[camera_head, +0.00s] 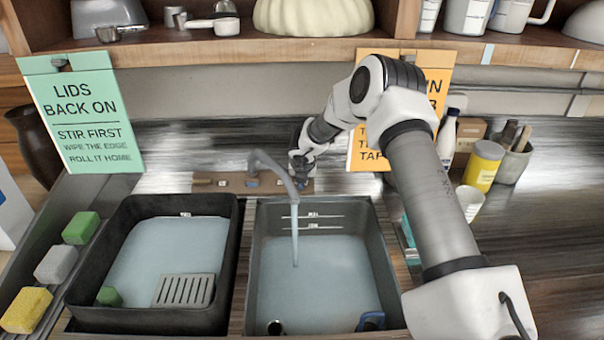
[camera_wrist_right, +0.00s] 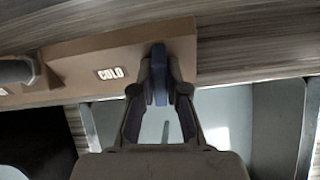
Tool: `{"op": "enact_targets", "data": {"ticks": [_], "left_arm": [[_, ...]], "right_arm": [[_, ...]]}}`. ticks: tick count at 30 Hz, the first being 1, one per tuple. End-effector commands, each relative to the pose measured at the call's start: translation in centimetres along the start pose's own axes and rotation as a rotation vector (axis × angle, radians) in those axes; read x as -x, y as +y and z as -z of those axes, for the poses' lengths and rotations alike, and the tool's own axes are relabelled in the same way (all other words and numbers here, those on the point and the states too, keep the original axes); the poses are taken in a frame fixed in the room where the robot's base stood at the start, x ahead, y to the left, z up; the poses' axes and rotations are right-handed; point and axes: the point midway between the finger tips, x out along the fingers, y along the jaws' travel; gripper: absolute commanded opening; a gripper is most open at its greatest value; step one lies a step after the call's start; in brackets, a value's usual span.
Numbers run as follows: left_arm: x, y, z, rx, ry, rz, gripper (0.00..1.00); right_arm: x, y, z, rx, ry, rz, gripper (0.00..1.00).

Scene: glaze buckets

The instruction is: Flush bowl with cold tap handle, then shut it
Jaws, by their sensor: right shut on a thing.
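My right gripper (camera_head: 300,165) reaches the tap ledge behind the sinks. In the wrist view its fingers (camera_wrist_right: 160,85) are shut on the blue cold tap handle (camera_wrist_right: 159,58), beside a label reading COLD (camera_wrist_right: 111,73). In the head view the gripper hides this handle. The grey curved spout (camera_head: 268,163) pours a thin stream of water (camera_head: 295,232) into the right basin (camera_head: 252,250), which holds pale blue water (camera_head: 325,280). No separate bowl can be told apart from this basin. My left gripper is not in view.
The left black basin (camera_head: 78,270) holds water, a grey grate (camera_head: 184,290) and a green sponge (camera_head: 109,297). Sponges (camera_head: 57,263) line the left edge. A yellow jar (camera_head: 484,165) and a white cup (camera_head: 470,202) stand at right. A shelf (camera_head: 240,48) hangs above.

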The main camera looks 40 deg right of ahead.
Motion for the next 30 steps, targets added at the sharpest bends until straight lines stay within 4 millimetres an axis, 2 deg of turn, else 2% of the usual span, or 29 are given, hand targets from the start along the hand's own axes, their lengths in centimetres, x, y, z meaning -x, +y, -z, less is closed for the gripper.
{"op": "enact_targets", "data": {"ticks": [9, 24, 25, 27, 30], "left_arm": [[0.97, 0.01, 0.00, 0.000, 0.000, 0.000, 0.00], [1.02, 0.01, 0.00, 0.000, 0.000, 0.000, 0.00], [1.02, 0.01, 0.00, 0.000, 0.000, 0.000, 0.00], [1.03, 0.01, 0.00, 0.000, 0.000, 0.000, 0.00], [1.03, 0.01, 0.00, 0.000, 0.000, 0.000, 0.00]], "right_arm": [[0.02, 0.04, -0.04, 0.129, -0.001, 0.012, 0.00], [-0.04, 0.05, 0.01, 0.152, 0.000, 0.014, 0.00], [-0.04, 0.05, 0.01, 0.152, 0.000, 0.014, 0.21], [-0.04, 0.05, 0.01, 0.152, 0.000, 0.014, 0.39], [-0.04, 0.05, 0.01, 0.151, 0.000, 0.014, 0.39]]}}
